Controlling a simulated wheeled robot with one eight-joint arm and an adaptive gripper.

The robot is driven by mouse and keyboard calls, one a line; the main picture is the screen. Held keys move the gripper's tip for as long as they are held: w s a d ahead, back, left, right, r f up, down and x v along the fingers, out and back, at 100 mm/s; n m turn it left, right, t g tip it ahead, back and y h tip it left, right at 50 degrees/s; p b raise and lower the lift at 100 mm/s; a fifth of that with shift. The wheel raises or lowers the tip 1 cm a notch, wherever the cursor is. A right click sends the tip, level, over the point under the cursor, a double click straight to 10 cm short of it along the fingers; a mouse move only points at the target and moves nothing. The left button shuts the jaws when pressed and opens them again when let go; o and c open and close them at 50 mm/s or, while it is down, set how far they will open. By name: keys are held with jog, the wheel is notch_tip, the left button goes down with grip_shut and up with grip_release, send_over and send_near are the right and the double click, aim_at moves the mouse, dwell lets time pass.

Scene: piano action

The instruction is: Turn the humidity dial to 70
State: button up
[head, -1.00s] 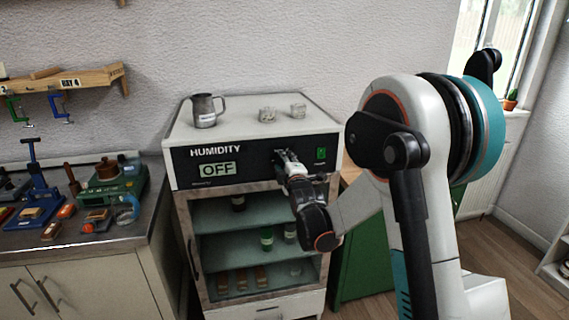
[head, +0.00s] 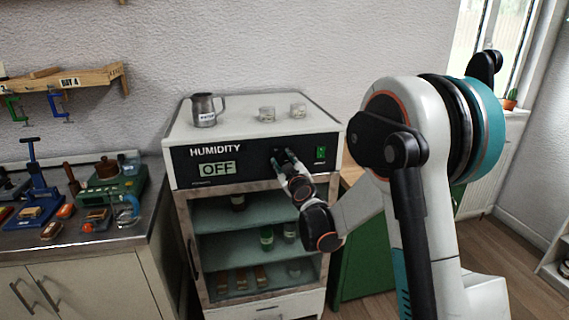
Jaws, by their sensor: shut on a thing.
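The humidity cabinet has a black front panel (head: 178,172) with the label HUMIDITY. Its display (head: 216,169) reads OFF. The dial sits on the panel right of the display, mostly hidden behind my gripper (head: 284,158). My gripper reaches the panel from the front right, with its fingers around the dial and shut on it. The dial's pointer and markings cannot be made out. A green switch (head: 320,153) is on the panel to the right of my gripper.
A metal pitcher (head: 204,110) and two small jars (head: 298,110) stand on the cabinet top. Below the panel is a glass door with bottles on shelves. A bench (head: 100,240) with tools stands at left, a green cabinet (head: 362,255) at right.

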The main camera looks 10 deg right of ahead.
jog(key=shift+f+m, duration=0.1)
jog(key=shift+m, duration=0.4)
jog(key=o, duration=1.1)
jog(key=shift+c, duration=0.2)
jog(key=s, duration=1.2)
jog(key=shift+d+r, duration=0.2)
